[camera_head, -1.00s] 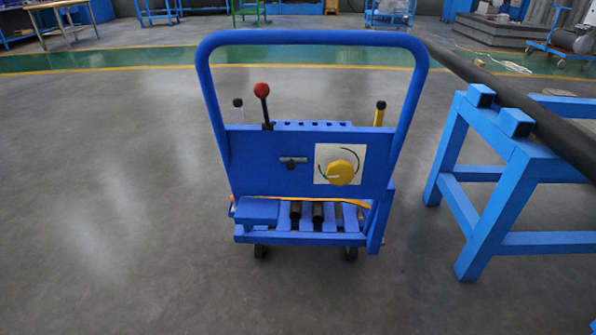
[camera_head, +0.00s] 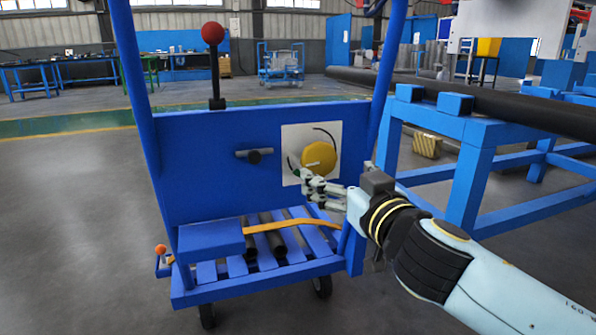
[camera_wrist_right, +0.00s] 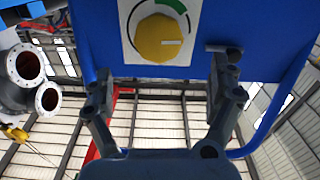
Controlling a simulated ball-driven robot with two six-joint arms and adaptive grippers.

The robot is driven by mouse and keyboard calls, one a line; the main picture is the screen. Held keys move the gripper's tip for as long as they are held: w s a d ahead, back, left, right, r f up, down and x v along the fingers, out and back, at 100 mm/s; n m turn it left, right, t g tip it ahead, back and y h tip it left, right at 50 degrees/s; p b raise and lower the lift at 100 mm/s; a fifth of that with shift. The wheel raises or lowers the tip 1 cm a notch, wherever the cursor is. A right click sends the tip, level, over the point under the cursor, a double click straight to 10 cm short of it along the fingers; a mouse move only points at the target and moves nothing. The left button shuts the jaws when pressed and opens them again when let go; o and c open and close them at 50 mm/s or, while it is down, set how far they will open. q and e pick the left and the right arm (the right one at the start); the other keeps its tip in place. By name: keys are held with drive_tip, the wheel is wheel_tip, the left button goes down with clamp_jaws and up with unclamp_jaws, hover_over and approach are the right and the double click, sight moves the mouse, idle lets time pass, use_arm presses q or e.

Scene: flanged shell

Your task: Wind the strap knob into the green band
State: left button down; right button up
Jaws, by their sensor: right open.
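The yellow strap knob (camera_head: 318,158) sits on a white dial plate (camera_head: 327,133) on the cart's blue upright panel. It also shows in the right wrist view (camera_wrist_right: 158,38), where its pale pointer mark points right. The green band (camera_wrist_right: 174,6) lies on the dial arc to the upper right of the knob there, and the mark is outside it. In the head view the green band is mostly hidden at lower left. My right gripper (camera_head: 312,184) is just below the knob. In the wrist view its fingers (camera_wrist_right: 163,78) are spread, with nothing between them. My left gripper is not in view.
A dark T-handle (camera_head: 254,155) is left of the dial. A red-ball lever (camera_head: 214,65) stands behind the panel. An orange strap (camera_head: 283,225) crosses black bars on the cart bed. A blue stand (camera_head: 470,150) carrying a long black pipe is close on the right.

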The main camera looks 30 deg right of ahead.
sight(321, 159)
drive_tip(key=x, duration=0.9)
drive_tip(key=shift+w+d+b, duration=0.2)
drive_tip(key=shift+w+b, duration=0.05)
drive_tip(key=shift+b, duration=0.1)
drive_tip(key=shift+c, duration=0.5)
drive_tip(key=c, duration=1.1)
